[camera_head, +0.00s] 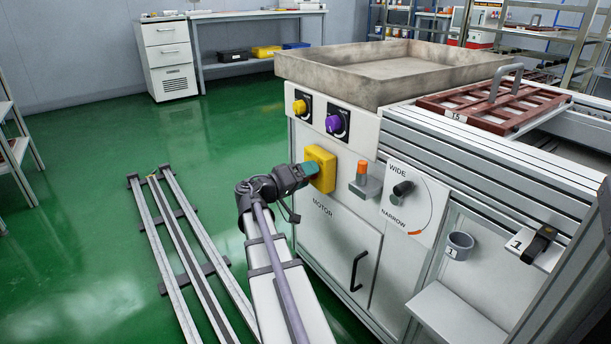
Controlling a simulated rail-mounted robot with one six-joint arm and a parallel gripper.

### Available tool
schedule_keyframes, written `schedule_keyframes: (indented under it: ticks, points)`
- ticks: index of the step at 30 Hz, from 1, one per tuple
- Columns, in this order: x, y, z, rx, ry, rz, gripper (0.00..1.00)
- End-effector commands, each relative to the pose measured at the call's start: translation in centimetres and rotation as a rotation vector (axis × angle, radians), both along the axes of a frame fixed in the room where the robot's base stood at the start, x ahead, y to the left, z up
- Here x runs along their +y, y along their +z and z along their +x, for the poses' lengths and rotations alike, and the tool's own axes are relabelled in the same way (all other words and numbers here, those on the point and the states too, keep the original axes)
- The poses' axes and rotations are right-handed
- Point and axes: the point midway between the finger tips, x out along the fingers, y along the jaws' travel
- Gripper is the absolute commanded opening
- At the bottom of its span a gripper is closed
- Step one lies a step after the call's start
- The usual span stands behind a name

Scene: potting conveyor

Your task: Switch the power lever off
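A yellow switch box (323,160) is on the front of the white machine cabinet, above the word MOTOR. My gripper (311,169) reaches it from the left, its teal end in front of the box's face. Whether it touches the box cannot be told. Any lever on this box is hidden behind my gripper. Whether the fingers are open or shut does not show. No part in view carries a readable power label. To the right, an orange-topped upright piece (362,168) stands on a small grey bracket.
A yellow knob (299,107) and a purple knob (333,123) sit above the box. A WIDE/NARROW dial (402,189) is to the right. A black door handle (358,271) sticks out below. Floor rails (175,245) lie left, with open green floor beyond.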

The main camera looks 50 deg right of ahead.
Motion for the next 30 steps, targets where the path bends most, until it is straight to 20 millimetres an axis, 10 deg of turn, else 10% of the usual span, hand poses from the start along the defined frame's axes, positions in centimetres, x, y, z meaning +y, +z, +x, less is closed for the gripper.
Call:
schedule_keyframes:
  ticks: [6,30]
  points:
    - [0.01,0.0,0.0,0.0,0.0,0.0,0.49]
    - [-0.02,0.06,0.13,0.353,-0.001,0.107,0.49]
